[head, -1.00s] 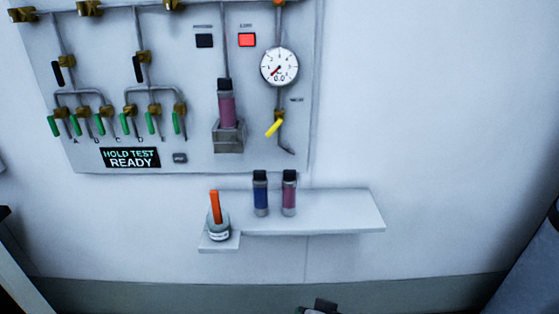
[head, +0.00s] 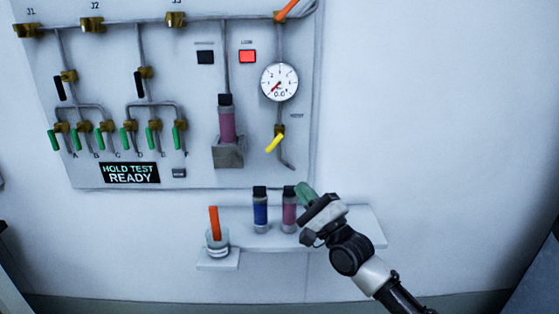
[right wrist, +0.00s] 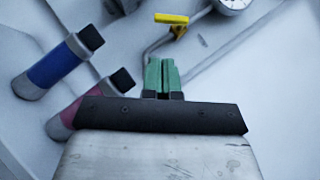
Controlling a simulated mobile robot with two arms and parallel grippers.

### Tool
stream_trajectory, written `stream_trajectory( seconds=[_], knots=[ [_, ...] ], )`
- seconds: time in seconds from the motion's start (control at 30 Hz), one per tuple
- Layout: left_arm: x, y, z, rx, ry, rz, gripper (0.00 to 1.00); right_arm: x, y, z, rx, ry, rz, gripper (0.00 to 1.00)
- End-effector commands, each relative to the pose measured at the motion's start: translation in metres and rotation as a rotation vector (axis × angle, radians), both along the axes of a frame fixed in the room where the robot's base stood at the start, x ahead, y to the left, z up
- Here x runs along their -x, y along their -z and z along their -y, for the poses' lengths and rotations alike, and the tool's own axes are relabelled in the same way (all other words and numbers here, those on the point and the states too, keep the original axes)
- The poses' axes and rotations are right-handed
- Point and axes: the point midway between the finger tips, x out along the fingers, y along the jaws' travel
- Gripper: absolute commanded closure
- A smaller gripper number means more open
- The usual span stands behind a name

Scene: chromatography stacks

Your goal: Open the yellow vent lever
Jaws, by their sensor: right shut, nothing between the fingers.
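The yellow vent lever (head: 274,143) sits on a brass valve below the pressure gauge (head: 279,82), tilted down to the left. It also shows in the right wrist view (right wrist: 171,19), ahead of the fingers. My right gripper (head: 304,190) is below and to the right of the lever, over the shelf and apart from the lever. Its green fingers are shut together with nothing between them, as the right wrist view (right wrist: 162,74) shows. My left gripper is not in view.
The shelf (head: 355,225) below the panel holds a blue cartridge (head: 260,210), a pink cartridge (head: 289,211) close to my right gripper, and a cup (head: 217,240) with an orange stick. Another pink cartridge (head: 227,125) stands in a panel holder. Wall right of the panel is clear.

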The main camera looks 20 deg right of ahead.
Motion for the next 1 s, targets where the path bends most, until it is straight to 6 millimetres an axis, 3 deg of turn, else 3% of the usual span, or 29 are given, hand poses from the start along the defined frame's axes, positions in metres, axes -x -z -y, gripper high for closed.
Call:
stream_trajectory(
  seconds=[0.27,0.7,1.0],
  knots=[
    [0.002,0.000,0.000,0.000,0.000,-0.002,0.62,-0.009,-0.006,-0.004,0.000,0.001,0.002,1.00],
    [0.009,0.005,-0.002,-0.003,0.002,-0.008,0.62,-0.070,-0.039,-0.028,0.003,0.001,0.000,1.00],
    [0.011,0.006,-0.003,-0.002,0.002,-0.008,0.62,-0.083,-0.045,-0.033,0.003,0.001,-0.001,1.00]
  ],
)
